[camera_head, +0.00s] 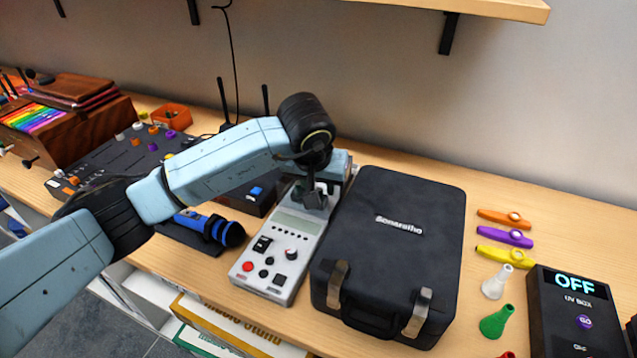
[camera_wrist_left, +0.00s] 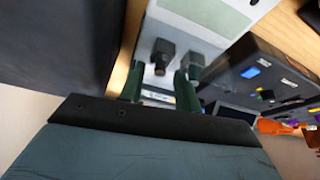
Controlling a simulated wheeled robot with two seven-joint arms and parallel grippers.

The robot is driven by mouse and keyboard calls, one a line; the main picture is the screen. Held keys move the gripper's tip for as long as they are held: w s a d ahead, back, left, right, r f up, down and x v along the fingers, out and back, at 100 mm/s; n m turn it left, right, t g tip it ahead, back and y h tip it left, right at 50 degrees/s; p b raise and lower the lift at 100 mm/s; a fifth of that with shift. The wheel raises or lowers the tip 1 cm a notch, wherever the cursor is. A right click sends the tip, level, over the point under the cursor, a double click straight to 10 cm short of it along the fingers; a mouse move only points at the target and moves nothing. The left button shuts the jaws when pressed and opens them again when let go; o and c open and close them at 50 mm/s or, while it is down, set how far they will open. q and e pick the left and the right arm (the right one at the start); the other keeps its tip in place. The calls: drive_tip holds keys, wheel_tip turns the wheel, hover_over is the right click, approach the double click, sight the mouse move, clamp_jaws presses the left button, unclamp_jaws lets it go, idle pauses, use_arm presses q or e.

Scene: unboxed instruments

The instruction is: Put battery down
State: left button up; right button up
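I cannot make out a battery in either view. A white and grey device (camera_head: 265,262) with a screen, knobs and buttons lies on the table beside the black case. My left gripper (camera_head: 315,192) is over the far end of this device. In the left wrist view its two dark green fingers (camera_wrist_left: 158,88) stand apart. Between them I see only a pale surface with a small label. My right gripper is not in view.
A black hard case (camera_head: 400,240) stands right against the device. Several kazoos (camera_head: 505,237) and a black UV box (camera_head: 570,318) are at the right. A shelf (camera_head: 490,8) overhangs the back.

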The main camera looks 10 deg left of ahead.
use_arm(q)
drive_tip(key=v, duration=1.2)
